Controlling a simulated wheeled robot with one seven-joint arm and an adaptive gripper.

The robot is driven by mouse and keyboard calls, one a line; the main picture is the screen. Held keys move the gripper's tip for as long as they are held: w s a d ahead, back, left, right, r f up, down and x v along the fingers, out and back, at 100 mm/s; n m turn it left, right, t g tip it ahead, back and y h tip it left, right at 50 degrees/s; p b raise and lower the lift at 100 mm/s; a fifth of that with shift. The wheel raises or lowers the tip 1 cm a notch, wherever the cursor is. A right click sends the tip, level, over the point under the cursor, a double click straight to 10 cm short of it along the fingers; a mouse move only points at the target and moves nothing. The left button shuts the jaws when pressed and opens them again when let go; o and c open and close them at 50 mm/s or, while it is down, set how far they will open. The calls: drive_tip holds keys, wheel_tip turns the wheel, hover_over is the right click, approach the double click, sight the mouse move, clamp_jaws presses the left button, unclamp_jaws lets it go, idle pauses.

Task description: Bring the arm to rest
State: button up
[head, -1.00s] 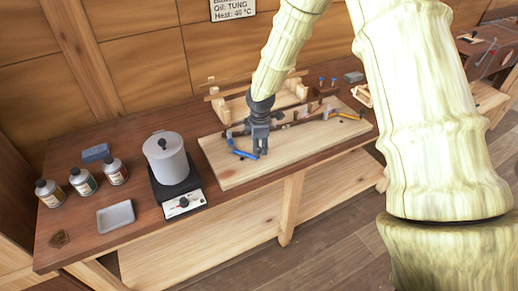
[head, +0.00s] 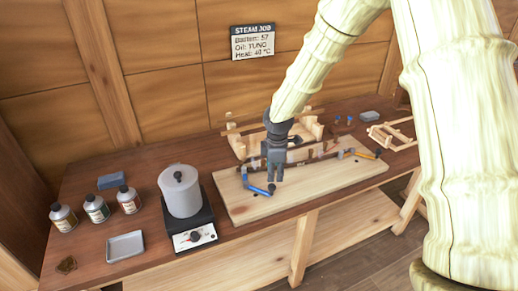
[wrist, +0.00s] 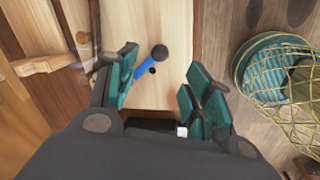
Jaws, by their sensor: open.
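My gripper (head: 274,178) hangs from my arm above the pale wooden board on the bench, its fingers pointing down. In the wrist view my gripper (wrist: 158,92) has its two teal-padded fingers apart with nothing held between them. A blue-handled tool (head: 260,190) lies on the board close to the fingers; it also shows in the wrist view (wrist: 142,66), seen between the fingertips. Whether the fingertips touch the board is hard to tell, but they look a little above it.

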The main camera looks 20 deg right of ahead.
drive_tip(key=shift+f, duration=0.1)
drive_tip(key=s+a+f+m+g+y, duration=0.1)
drive_tip(key=s+a+f+m, duration=0.2)
drive_tip(key=s+f, duration=0.6)
drive_tip(key=s+a+f+m+g+y, duration=0.1)
drive_tip(key=s+a+f+m, duration=0.2)
drive_tip(key=s+f, duration=0.65)
drive_tip(key=s+d+f+m, duration=0.1)
drive_tip(key=s+f+m, duration=0.25)
drive_tip(key=s, duration=0.45)
drive_tip(key=s+d+f+m+h, duration=0.1)
drive_tip(key=s+f+m, duration=0.25)
drive_tip(key=s, duration=0.55)
drive_tip(key=s+d+f+m, duration=0.1)
drive_tip(key=s+f+m, duration=0.2)
drive_tip(key=s+f, duration=0.35)
drive_tip(key=shift+n, duration=0.3)
drive_tip(key=f+b, duration=0.2)
drive_tip(key=b, duration=0.1)
drive_tip(key=s+f+b, duration=0.1)
drive_tip(key=f+b, duration=0.1)
drive_tip(key=b, duration=0.2)
drive_tip(key=shift+s+a+f, duration=0.15)
drive_tip(key=shift+a+f, duration=0.05)
drive_tip(key=shift+f, duration=0.2)
